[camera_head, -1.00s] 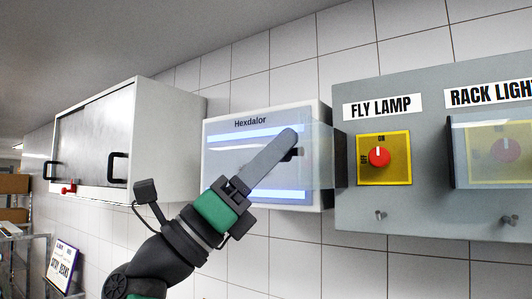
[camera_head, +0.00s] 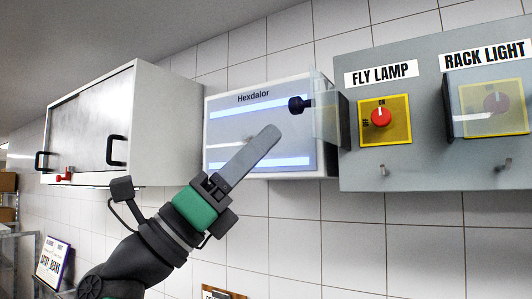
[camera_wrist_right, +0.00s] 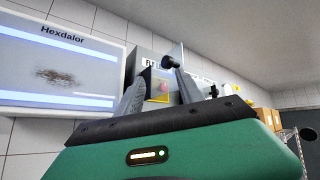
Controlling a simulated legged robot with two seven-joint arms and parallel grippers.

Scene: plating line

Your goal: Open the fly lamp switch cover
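The fly lamp switch cover (camera_head: 328,108) is a clear box-like lid with a black knob (camera_head: 297,104). It stands swung open to the left of its switch. The knob also shows in the right wrist view (camera_wrist_right: 171,62). The red fly lamp switch (camera_head: 381,117) sits uncovered on a yellow plate under the FLY LAMP label. My right gripper (camera_head: 272,132) is below and left of the knob, apart from it in the head view. In the right wrist view its two fingers (camera_wrist_right: 158,92) are spread with nothing held between them. My left gripper is not in view.
The rack light switch to the right has its clear cover (camera_head: 488,105) shut over it. A white Hexdalor fly lamp (camera_head: 230,155) hangs behind my right gripper. The tiled wall below the panel is clear.

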